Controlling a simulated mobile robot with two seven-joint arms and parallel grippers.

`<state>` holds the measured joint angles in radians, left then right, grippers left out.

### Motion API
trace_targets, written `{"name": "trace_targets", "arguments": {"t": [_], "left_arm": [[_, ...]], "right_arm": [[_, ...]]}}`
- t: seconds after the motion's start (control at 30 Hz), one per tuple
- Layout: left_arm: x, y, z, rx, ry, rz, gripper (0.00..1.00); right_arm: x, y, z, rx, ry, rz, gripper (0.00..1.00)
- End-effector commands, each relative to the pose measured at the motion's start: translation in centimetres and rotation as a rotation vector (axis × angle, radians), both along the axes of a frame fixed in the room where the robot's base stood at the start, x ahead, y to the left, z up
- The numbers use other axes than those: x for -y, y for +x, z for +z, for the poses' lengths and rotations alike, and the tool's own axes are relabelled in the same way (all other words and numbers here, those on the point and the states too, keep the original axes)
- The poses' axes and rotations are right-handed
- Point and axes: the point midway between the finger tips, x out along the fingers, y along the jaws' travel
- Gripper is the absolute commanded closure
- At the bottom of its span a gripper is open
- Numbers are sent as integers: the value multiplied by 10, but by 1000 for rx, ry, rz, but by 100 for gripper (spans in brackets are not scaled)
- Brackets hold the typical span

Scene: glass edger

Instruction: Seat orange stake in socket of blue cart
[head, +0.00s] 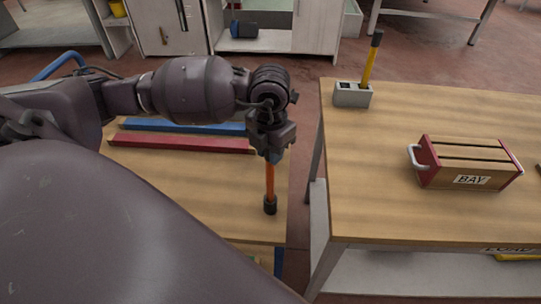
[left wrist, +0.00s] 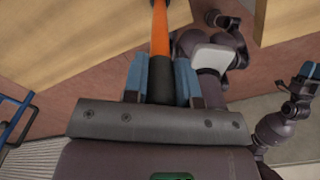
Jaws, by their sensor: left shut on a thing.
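My left gripper (head: 271,150) is shut on the orange stake (head: 269,178), which hangs upright below it with a black lower end (head: 270,205). In the left wrist view the stake (left wrist: 160,35) shows its black grip part between the two blue-padded fingers (left wrist: 159,82). The stake hangs in front of the wooden top (head: 215,205) at left; I cannot tell its exact height. A blue tube handle (head: 57,66) and a blue post (head: 279,261) show beside this top, which may be the blue cart. I cannot make out its socket. My right gripper (left wrist: 302,85) is small at the wrist view's right edge.
Red (head: 180,143) and blue (head: 185,127) bars lie on the left top. A gap separates the two tops.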

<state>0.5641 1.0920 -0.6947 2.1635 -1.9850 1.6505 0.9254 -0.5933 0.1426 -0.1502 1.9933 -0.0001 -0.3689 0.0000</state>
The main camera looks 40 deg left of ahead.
Motion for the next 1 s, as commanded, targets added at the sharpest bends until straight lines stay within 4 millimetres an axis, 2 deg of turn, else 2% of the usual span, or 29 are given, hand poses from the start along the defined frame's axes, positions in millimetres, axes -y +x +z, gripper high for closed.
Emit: {"name": "trace_targets", "arguments": {"t": [0.03,0.13,0.53,0.57,0.7,0.73,1.0], "left_arm": [[0,-1,-10,-5,-2,1,100],[0,0,-19,-2,-1,0,100],[0,0,-23,-2,0,-1,100],[0,0,-23,-2,0,-1,73],[0,0,-22,-1,0,0,51],[0,0,-22,-1,0,0,49],[0,0,-21,-1,0,0,49]], "right_arm": [[0,-1,-2,-3,0,0,57],[0,-3,-4,-7,1,-1,57],[2,-11,-11,-25,0,-5,57],[2,-11,-10,-25,0,-5,57],[1,-9,-9,-22,0,-5,57],[1,-8,-9,-20,0,-4,57],[0,0,-4,-4,0,0,57]]}}
